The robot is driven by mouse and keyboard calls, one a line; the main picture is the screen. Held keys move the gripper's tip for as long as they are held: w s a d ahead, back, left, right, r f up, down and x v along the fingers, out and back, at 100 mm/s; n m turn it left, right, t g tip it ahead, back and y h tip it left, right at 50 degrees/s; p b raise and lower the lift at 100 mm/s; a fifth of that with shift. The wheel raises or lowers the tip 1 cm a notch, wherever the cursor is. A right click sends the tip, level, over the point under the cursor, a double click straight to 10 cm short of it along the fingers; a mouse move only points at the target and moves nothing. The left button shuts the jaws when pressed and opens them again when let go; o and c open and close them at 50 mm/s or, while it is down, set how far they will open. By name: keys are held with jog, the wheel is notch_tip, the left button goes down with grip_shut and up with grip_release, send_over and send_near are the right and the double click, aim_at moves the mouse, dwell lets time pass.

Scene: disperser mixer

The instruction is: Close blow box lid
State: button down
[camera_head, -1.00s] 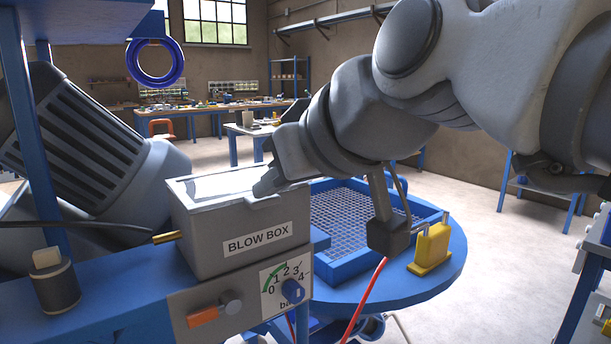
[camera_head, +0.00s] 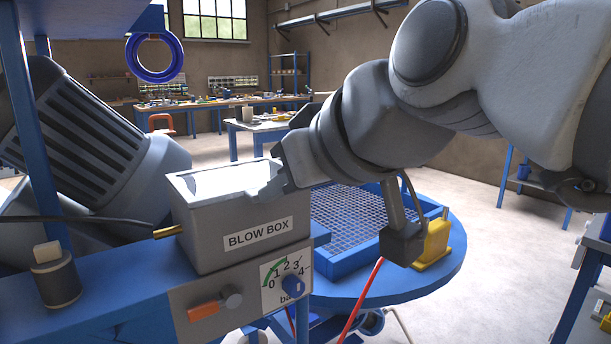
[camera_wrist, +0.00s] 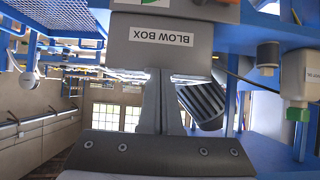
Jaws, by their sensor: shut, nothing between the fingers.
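The grey blow box (camera_head: 240,238) stands on the blue bench at the left of centre in the head view. Its lid (camera_head: 215,181) shows as a bright flat panel lying level across the top; I cannot tell whether it is fully seated. My gripper (camera_head: 262,193) is shut and empty, with its fingertips at the right end of the box top, touching or very close to it. In the wrist view the shut fingers (camera_wrist: 158,76) point at the box, whose label face (camera_wrist: 162,38) is beyond them.
A black cylinder (camera_head: 55,280) stands to the left. A round blue table with a mesh tray (camera_head: 350,215) and a yellow block (camera_head: 433,245) lies right, under my arm.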

jog(key=p+v, duration=0.5)
jog(key=v, duration=1.1)
jog(key=w+d+f+m+g+h, duration=0.25)
jog(key=d+f+m, duration=0.2)
jog(key=f, duration=0.85)
jog(key=w+d+f+m+g+h, duration=0.1)
jog(key=w+d+f+m+h, duration=0.25)
jog(key=f, duration=0.95)
notch_tip(320, 180, up, 23)
jog(key=s+d+p, duration=0.1)
jog(key=s+p, duration=0.1)
jog(key=p, duration=2.1)
jog(key=shift+d+n+h, duration=0.3)
jog(key=shift+h, duration=0.1)
jog(key=shift+f, duration=0.2)
